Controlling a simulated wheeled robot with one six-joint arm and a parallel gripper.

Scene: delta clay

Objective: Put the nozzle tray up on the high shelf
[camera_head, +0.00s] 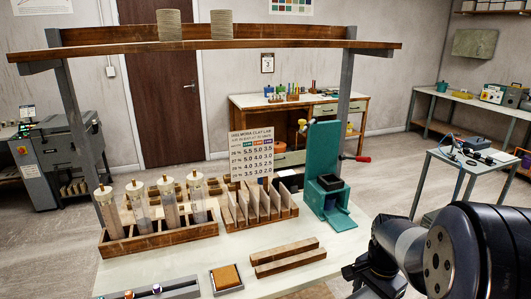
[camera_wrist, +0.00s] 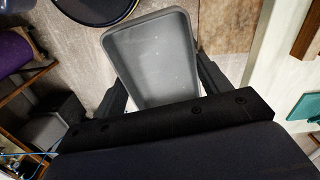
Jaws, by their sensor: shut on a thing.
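A shallow grey tray (camera_wrist: 152,60) with a raised rim sits between the two black fingers of my gripper (camera_wrist: 163,88) in the wrist view. My gripper is shut on it, and the tray looks empty inside. In the head view my gripper (camera_head: 362,274) is low at the right, beside the table's right end; the tray cannot be made out there. The high shelf (camera_head: 300,45) is a long wooden board on grey posts above the back of the table. Two stacks of round discs (camera_head: 169,25) (camera_head: 221,24) stand on it.
The table (camera_head: 335,262) holds a wooden rack of clear tubes (camera_head: 160,240), upright boards (camera_head: 262,206), a green press (camera_head: 328,175) and a grey holder with coloured pieces (camera_head: 180,290). The shelf's right half and left end look clear. A side table (camera_head: 475,165) stands at right.

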